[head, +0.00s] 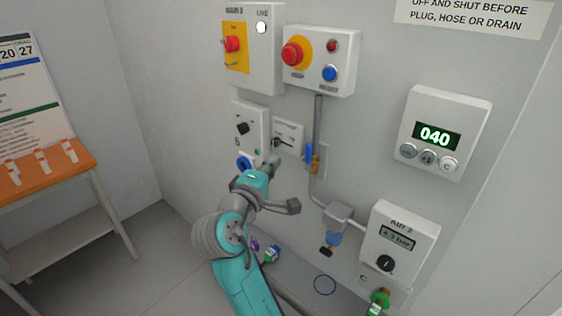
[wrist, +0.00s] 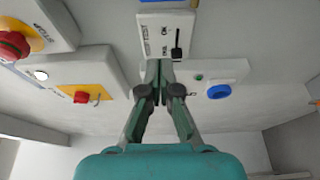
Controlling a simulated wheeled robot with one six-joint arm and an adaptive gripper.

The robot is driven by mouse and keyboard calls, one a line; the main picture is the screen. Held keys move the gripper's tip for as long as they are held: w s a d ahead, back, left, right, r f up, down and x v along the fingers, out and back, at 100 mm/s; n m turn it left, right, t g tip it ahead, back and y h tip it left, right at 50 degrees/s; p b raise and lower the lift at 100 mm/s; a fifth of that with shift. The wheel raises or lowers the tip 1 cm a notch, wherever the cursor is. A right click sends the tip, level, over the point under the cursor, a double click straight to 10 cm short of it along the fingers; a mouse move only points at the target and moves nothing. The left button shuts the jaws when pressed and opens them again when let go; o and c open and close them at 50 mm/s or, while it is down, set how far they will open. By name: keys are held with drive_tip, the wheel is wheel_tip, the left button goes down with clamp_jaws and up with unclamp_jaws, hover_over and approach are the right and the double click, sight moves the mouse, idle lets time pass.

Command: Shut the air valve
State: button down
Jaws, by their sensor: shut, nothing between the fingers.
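A valve with a blue lever (head: 309,153) and a brass body (head: 315,165) sits on the grey pipe on the wall. Its lever stands roughly upright, in line with the pipe. I take this to be the air valve. My gripper (head: 273,163) is shut and empty, just left of the valve and apart from it. In the wrist view, my gripper (wrist: 160,72) points at the lower edge of a small white plate with a black lever (wrist: 177,48). Whether the fingertips touch that plate I cannot tell.
The AIR 2 box (head: 401,235) reads about 4.3 bar and has a black knob. Above are an emergency stop box (head: 319,60) and a yellow-backed red switch (head: 233,44). A blue socket (head: 245,163) is left of my gripper. An orange-topped table (head: 45,172) stands at left.

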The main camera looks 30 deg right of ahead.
sight(308, 158)
drive_tip(key=w+d, duration=0.1)
drive_tip(key=d, duration=0.7)
drive_tip(key=shift+w, duration=0.15)
